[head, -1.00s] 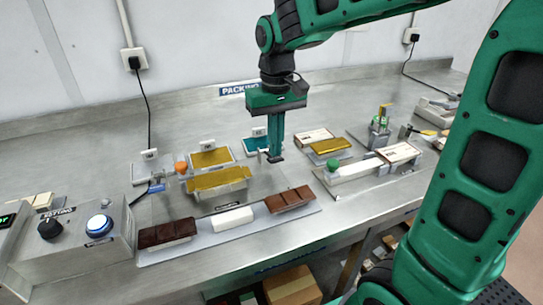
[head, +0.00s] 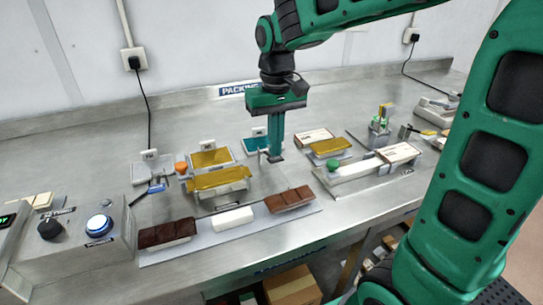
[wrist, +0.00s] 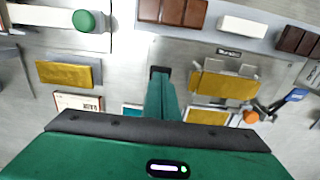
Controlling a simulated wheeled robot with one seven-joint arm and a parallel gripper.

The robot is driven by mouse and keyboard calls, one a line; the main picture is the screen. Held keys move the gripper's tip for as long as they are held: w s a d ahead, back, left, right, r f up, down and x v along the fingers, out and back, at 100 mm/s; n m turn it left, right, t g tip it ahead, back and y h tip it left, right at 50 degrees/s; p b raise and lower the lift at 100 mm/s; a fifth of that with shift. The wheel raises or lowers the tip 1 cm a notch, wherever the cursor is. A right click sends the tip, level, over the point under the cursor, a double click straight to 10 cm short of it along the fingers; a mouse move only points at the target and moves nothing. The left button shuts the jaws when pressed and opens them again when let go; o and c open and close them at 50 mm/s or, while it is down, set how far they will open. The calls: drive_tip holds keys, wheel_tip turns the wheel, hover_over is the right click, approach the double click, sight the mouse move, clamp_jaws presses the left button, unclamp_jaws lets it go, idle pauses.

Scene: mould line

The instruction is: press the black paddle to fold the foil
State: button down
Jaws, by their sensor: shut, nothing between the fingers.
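My gripper (head: 275,155) is shut and empty. It points down above the table, to the right of the fold station; its fingers also show in the wrist view (wrist: 160,75). A gold foil sheet (head: 220,178) lies on the station's grey block, and it also shows in the wrist view (wrist: 224,85). Beside the foil are an orange knob (head: 181,167) and a blue piece (head: 156,187) on a small dark arm. My gripper is apart from all of these. I cannot clearly make out which part is the black paddle.
A grey tray (head: 210,241) in front holds dark, white and brown bars. A control box (head: 110,250) with a blue button stands at left. A white rail with a green knob (head: 333,164) and several stacks stand at right.

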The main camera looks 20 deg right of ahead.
sight(275, 161)
drive_tip(key=shift+f, duration=0.1)
drive_tip(key=shift+f, duration=2.6)
drive_tip(key=shift+r, duration=5.05)
drive_tip(key=s+d+f+m, duration=0.3)
drive_tip(key=s+d, duration=0.5)
drive_tip(key=s, duration=0.3)
drive_tip(key=s+d+f+m, duration=0.3)
drive_tip(key=s+d+f, duration=0.3)
drive_tip(key=s+d, duration=0.3)
drive_tip(key=s, duration=0.3)
drive_tip(key=shift+s+d+f, duration=0.2)
drive_tip(key=shift+d, duration=0.05)
